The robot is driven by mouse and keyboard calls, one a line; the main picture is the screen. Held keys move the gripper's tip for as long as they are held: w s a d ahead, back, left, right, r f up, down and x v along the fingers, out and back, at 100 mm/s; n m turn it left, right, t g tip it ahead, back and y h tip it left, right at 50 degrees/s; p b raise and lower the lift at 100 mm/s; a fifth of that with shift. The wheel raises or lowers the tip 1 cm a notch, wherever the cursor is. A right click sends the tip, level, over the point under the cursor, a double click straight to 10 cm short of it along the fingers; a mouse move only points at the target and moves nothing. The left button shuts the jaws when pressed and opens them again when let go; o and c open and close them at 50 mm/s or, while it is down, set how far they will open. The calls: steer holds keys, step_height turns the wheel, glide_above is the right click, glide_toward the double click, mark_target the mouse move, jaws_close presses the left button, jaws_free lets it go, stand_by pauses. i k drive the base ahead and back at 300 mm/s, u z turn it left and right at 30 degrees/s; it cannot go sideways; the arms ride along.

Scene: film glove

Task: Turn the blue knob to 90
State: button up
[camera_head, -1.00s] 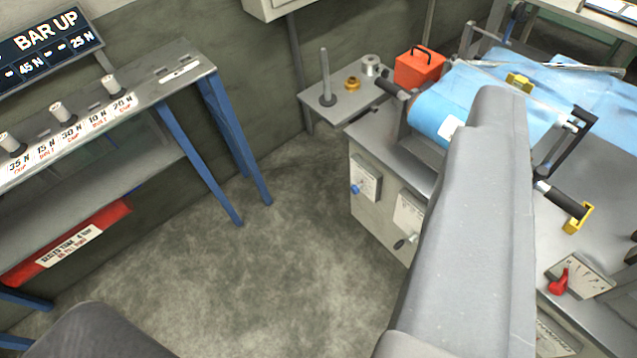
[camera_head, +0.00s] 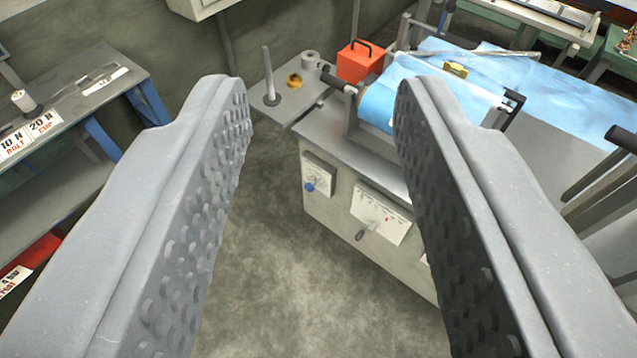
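The blue knob (camera_head: 309,187) is small and sits on a light plate (camera_head: 318,176) on the front of the grey machine cabinet (camera_head: 330,212). It is too far off to read its setting. My gripper (camera_head: 322,100) is open, with its two grey studded fingers wide apart and nothing between them. The knob shows in the gap between the fingers, well beyond the tips and not touched. To its right, a second plate (camera_head: 382,212) with markings carries a dark lever (camera_head: 366,232).
On the machine top are a roll of blue film (camera_head: 385,98) and an orange box (camera_head: 359,62). A side shelf holds a metal post (camera_head: 268,75) and a brass piece (camera_head: 294,81). A bench (camera_head: 75,105) stands at left. The floor (camera_head: 270,270) before the cabinet is clear.

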mark_target(309, 187)
steer(key=u, duration=0.5)
steer(key=i, duration=1.05)
steer(key=z, duration=0.05)
